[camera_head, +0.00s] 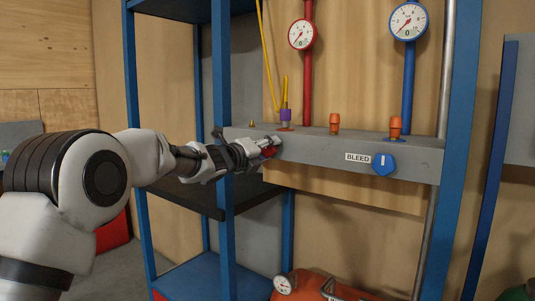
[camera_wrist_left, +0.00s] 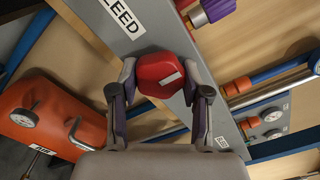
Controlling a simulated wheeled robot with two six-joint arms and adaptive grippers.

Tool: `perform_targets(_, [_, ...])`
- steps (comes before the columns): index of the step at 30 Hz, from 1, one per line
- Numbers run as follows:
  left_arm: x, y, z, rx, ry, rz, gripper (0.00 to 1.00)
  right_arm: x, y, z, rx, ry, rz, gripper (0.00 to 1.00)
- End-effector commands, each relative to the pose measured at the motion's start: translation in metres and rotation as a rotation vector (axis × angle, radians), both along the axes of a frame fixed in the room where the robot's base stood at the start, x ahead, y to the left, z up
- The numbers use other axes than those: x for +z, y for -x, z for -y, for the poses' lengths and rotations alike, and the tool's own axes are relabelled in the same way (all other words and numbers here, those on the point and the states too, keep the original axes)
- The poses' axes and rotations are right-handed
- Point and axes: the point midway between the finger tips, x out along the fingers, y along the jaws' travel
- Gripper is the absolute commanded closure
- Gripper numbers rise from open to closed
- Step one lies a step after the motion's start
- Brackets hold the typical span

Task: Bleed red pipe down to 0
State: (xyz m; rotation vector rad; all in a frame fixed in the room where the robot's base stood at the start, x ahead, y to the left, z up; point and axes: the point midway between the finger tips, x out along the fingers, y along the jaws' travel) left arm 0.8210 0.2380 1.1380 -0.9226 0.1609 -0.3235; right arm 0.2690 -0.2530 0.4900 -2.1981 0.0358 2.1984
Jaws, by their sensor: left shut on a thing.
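The red pipe (camera_head: 308,85) runs down the wooden panel behind a round white gauge (camera_head: 302,34) to the grey beam (camera_head: 330,147). The gauge's needle is too small to read surely. My left gripper (camera_head: 267,147) reaches the left end of the beam's front and is shut on the red bleed knob (camera_head: 270,153), mostly hidden by the fingers in the head view. In the left wrist view, the red knob (camera_wrist_left: 160,74) with its white mark sits between the two fingers of the left gripper (camera_wrist_left: 158,80). My right gripper is not in view.
A blue knob (camera_head: 383,164) beside a BLEED label sits right on the beam, below the blue pipe (camera_head: 409,85) and its gauge (camera_head: 408,21). A purple coupling (camera_head: 285,115) and orange caps (camera_head: 334,123) stand on top. An orange tank (camera_head: 318,285) is below.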

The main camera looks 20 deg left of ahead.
Motion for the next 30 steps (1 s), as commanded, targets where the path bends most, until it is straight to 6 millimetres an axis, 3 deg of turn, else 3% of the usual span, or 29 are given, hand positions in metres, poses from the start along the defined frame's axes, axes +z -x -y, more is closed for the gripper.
perform_targets(11, [-0.004, 0.0, 0.001, -0.001, -0.009, -0.004, 0.88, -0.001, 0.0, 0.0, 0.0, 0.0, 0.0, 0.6])
perform_targets(12, [-0.004, 0.0, 0.001, -0.001, -0.009, -0.004, 0.42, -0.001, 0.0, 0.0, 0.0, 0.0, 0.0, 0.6])
perform_targets(13, [-0.004, 0.0, 0.001, -0.001, -0.008, -0.005, 0.32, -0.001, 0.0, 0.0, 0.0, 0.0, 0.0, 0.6])
perform_targets(14, [-0.003, 0.0, 0.001, -0.001, -0.008, -0.003, 0.28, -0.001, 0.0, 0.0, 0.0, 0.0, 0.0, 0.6])
perform_targets(25, [-0.001, 0.005, -0.002, 0.0, -0.004, -0.001, 0.28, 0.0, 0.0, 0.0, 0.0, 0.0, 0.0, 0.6])
perform_targets(30, [-0.001, 0.034, -0.012, 0.0, -0.002, -0.002, 0.28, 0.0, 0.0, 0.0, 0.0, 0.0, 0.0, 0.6])
